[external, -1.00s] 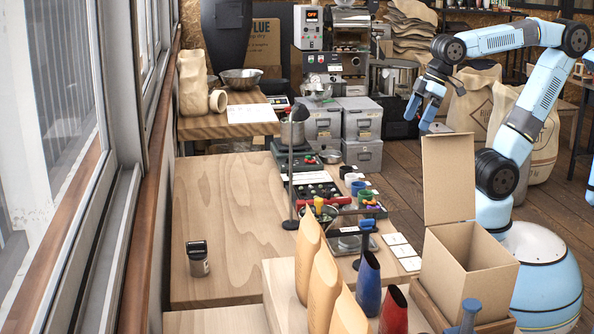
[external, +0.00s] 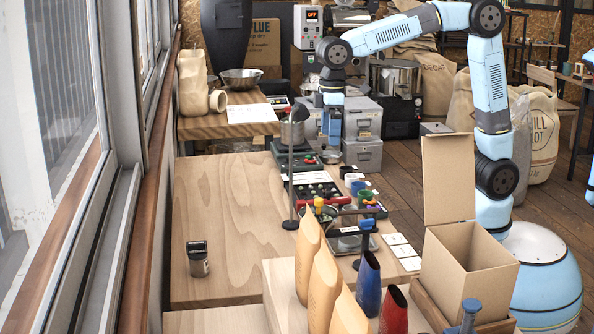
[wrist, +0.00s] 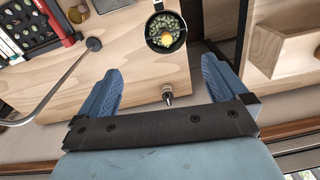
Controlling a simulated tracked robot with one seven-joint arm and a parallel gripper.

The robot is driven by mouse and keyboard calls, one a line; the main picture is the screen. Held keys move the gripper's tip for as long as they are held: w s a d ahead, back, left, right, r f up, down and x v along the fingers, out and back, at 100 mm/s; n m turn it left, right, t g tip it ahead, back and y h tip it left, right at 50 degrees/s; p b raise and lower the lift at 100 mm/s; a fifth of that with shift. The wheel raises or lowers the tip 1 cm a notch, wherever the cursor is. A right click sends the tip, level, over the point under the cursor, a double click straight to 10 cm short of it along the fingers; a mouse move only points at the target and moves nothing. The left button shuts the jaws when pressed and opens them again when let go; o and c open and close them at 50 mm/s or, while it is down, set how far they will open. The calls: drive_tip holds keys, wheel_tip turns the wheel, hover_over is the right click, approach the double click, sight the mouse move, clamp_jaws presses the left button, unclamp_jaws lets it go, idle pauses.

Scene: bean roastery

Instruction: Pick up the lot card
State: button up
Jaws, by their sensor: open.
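Several small white cards lie flat near the right edge of the bench, one of them the middle card (external: 404,251); I cannot tell which is the lot card. No card is clear in the wrist view. My gripper (external: 331,141) hangs pointing down above the far part of the bench, well behind these cards. In the wrist view its two blue fingers (wrist: 160,66) are spread apart with nothing held between them.
A dark pan (wrist: 165,33) with pale beans and a yellow item lies beyond the fingers. A stand with a round base (wrist: 94,44) is at left. An open cardboard box (external: 468,255) and upright bags (external: 325,280) stand in front. The left bench top (external: 225,220) is mostly clear.

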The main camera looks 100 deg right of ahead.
drive_tip(key=w+f+g, duration=0.3)
drive_tip(key=w+f, duration=0.9)
drive_tip(key=w, duration=0.2)
drive_tip(key=w+a+f+g, duration=0.1)
drive_tip(key=w+f, duration=0.3)
drive_tip(key=f, duration=0.3)
drive_tip(key=w+f+g, duration=0.1)
drive_tip(key=w+f, duration=0.2)
drive_tip(key=f, duration=0.5)
drive_tip(key=shift+m, duration=0.4)
drive_tip(key=x, duration=0.8)
drive_tip(key=shift+w+a+f, duration=0.1)
drive_tip(key=shift+a+f, duration=0.1)
drive_tip(key=shift+f, duration=0.15)
drive_tip(key=shift+x, duration=2.6)
drive_tip(key=shift+d, duration=0.15)
drive_tip(key=c, duration=1)
